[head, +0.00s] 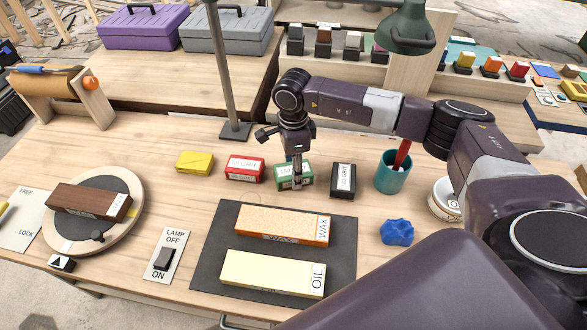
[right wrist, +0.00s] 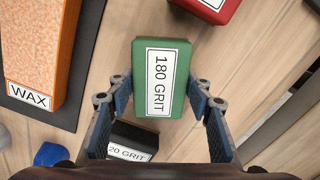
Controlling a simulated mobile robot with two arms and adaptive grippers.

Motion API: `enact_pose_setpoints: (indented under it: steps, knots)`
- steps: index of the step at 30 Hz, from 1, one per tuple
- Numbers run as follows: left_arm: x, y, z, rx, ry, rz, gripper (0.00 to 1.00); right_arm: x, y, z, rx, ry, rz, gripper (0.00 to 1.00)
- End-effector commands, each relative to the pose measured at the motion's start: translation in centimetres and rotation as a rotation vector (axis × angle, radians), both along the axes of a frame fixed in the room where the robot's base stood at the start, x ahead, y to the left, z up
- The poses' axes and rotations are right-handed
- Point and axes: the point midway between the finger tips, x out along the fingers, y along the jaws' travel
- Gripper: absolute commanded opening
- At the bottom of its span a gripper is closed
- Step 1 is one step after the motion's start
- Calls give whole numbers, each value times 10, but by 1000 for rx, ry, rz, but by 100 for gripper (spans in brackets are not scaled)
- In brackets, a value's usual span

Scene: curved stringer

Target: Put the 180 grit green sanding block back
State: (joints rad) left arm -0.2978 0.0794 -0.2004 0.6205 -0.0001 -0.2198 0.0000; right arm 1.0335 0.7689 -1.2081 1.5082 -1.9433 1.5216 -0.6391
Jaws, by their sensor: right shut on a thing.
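The green 180 grit sanding block (head: 281,181) is between the red block and the black block on the wooden bench. Its white label reads 180 GRIT in the right wrist view (right wrist: 180,115). My right gripper (head: 297,184) points down over it. In the right wrist view, the fingers (right wrist: 159,92) are closed on the block's two sides. I cannot tell whether the block touches the bench or is slightly lifted. My left gripper is out of view.
A red grit block (head: 244,168) is to its left, with a yellow block (head: 194,162) beyond. A black grit block (head: 343,180) and a teal cup (head: 393,172) are to the right. A dark mat (head: 224,244) bears WAX and OIL blocks in front. A lamp post (head: 225,80) stands behind.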

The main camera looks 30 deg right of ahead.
Motion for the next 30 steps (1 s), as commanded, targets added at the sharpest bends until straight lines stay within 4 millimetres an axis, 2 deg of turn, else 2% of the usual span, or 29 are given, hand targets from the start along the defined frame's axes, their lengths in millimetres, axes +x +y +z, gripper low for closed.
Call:
enact_pose_setpoints:
  steps: [3, 4, 9, 17, 20, 21, 26, 30]
  knots:
    - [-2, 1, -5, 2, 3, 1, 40, 0, 0, -4, 0, -1, -1, 20]
    - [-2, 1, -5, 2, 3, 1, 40, 0, 0, -4, 0, 0, -1, 48]
    - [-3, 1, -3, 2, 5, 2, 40, 0, 0, -3, 0, 0, -1, 64]
    - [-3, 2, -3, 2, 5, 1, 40, 0, 0, -2, 0, 0, -1, 64]
    - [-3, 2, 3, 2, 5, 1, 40, 0, 0, 4, 0, 0, -1, 64]
    - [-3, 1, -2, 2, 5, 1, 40, 1, 0, 7, 1, -3, -1, 64]
    - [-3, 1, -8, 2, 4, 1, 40, 2, 0, 36, 1, -5, -1, 64]
    - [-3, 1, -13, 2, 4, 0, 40, 2, 0, 68, 1, -7, 0, 64]
